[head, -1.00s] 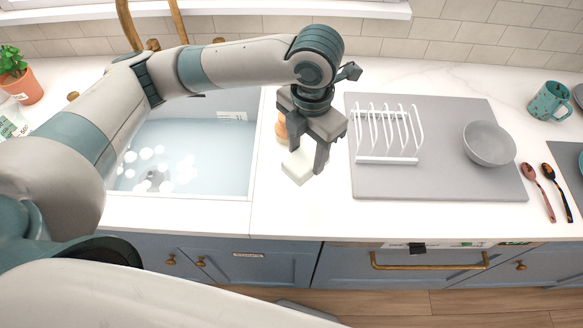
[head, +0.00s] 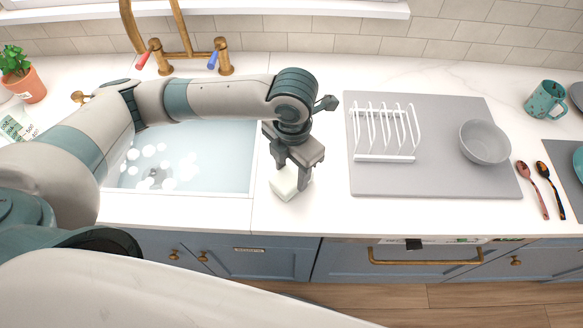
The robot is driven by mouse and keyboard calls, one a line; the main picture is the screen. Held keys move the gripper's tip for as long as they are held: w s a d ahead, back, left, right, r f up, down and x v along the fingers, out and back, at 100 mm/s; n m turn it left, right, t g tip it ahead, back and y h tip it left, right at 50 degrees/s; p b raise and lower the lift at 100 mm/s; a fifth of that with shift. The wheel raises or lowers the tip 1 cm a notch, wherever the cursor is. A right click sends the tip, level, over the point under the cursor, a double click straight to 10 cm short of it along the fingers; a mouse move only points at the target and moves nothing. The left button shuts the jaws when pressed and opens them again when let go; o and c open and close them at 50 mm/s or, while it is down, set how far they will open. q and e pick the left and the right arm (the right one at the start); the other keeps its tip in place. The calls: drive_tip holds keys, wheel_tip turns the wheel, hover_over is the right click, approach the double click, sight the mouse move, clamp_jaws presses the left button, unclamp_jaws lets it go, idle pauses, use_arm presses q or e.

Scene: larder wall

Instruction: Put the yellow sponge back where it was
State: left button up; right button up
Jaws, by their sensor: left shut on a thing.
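A pale cream block (head: 284,184), likely the yellow sponge, is between the fingers of my left gripper (head: 291,174). The left gripper is shut on it and points down, just right of the sink's right edge. The block is low, over the white counter; I cannot tell whether it touches the counter. Its upper part is partly hidden by the fingers. My right gripper is not in view.
The sink (head: 195,165) with water and suds lies to the left. A grey mat (head: 430,178) on the right bears a white rack (head: 385,157) and a grey bowl (head: 485,142). Bare counter (head: 325,205) lies between. Brass taps (head: 224,62) stand behind the sink.

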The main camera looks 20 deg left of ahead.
sight(292, 175)
use_arm(q)
drive_tip(key=shift+f, duration=0.3)
drive_tip(key=shift+f, duration=0.1)
drive_tip(key=o, duration=1)
drive_tip(key=shift+d+r+b, duration=0.1)
drive_tip(key=shift+r+b, duration=1.25)
drive_tip(key=shift+r, duration=4.75)
